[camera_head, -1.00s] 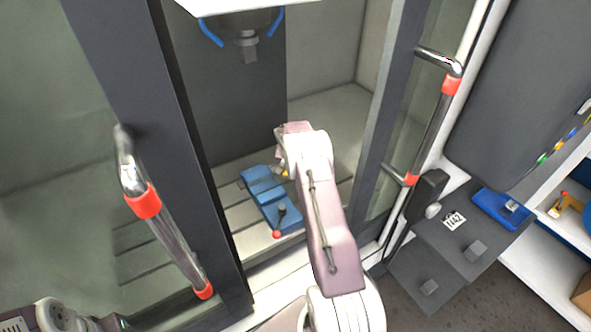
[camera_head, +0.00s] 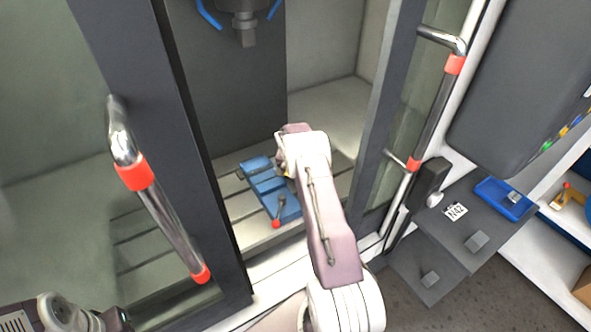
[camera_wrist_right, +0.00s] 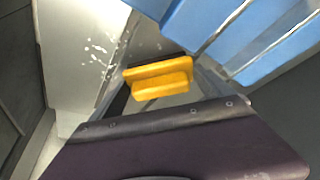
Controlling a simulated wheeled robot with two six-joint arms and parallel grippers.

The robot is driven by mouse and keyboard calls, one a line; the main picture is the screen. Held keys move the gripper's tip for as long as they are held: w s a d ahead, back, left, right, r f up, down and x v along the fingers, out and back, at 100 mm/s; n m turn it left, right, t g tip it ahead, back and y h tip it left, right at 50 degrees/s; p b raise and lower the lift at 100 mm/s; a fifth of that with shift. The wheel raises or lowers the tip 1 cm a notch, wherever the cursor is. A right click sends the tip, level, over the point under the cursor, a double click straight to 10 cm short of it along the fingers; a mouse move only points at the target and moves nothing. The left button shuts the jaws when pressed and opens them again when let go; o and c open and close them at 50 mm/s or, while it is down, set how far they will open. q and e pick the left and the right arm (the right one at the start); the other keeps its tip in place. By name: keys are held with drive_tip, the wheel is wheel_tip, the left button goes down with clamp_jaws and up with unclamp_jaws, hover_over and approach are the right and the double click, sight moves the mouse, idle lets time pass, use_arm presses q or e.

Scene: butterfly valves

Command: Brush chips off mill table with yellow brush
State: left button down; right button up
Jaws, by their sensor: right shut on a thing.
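The yellow brush (camera_wrist_right: 158,77) shows in the right wrist view, close to the blue vise (camera_wrist_right: 235,35). My right gripper (camera_wrist_right: 165,92) is shut on the brush; its fingers are partly hidden. Pale chips (camera_wrist_right: 103,50) lie scattered on the light mill table (camera_wrist_right: 68,60), to the left of the brush. In the head view the blue vise (camera_head: 266,183), with its red-tipped handle, sits on the slotted mill table (camera_head: 237,222). My right arm reaches in and covers the gripper and most of the brush. My left gripper is out of view; only part of that arm shows at lower left.
The machine doors carry chrome handles with red collars, at left (camera_head: 165,215) and right (camera_head: 435,105). The spindle (camera_head: 245,30) hangs above the table. At right are grey steps, a blue tray (camera_head: 503,199) and a shelf. The arm passes between the doors.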

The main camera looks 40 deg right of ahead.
drive_tip(key=shift+f+b, duration=1)
drive_tip(key=shift+f, duration=0.05)
